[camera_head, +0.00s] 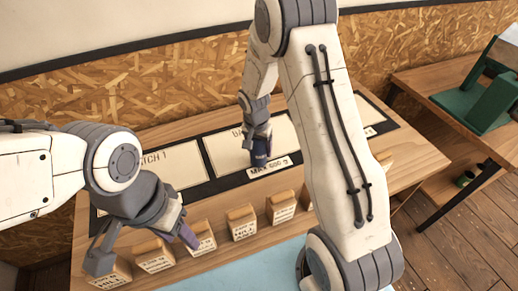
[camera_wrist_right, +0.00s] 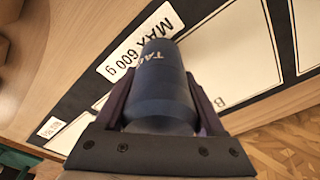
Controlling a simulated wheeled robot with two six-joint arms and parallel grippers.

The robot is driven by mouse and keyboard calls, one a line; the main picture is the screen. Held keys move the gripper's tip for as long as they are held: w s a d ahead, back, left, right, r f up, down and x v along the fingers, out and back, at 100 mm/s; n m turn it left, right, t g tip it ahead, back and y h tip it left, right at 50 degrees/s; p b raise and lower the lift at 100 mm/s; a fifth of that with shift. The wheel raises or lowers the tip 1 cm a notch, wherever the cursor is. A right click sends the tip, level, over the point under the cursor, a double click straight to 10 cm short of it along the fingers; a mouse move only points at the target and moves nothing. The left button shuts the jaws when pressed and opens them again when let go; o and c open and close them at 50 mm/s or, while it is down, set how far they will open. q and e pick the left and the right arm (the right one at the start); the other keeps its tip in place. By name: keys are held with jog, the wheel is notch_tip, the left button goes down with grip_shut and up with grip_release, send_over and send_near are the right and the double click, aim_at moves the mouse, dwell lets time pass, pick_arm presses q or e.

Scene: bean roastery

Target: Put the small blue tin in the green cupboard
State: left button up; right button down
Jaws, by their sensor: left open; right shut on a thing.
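The blue tin (camera_wrist_right: 160,90) is between the fingers of my right gripper (camera_wrist_right: 163,110) in the right wrist view. It is dark blue with white lettering. In the head view, my right gripper (camera_head: 260,153) is over the middle board, near the "MAX 600 g" label, and the tin is only a small dark patch. I cannot tell whether the tin touches the board. My left gripper (camera_head: 147,240) is open at the front left, above the row of labelled blocks.
Pale panels in a black board (camera_head: 225,172) lie on the wooden table. Several labelled wooden blocks (camera_head: 241,222) stand along its front, by a light blue surface (camera_head: 250,270). At right, a wooden table (camera_head: 440,90) carries a green object (camera_head: 475,108). Small green items (camera_head: 465,178) sit below.

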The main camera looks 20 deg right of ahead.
jog(key=shift+f, duration=0.7)
jog(key=shift+f, duration=0.2)
grip_release()
jog(key=shift+r, duration=0.1)
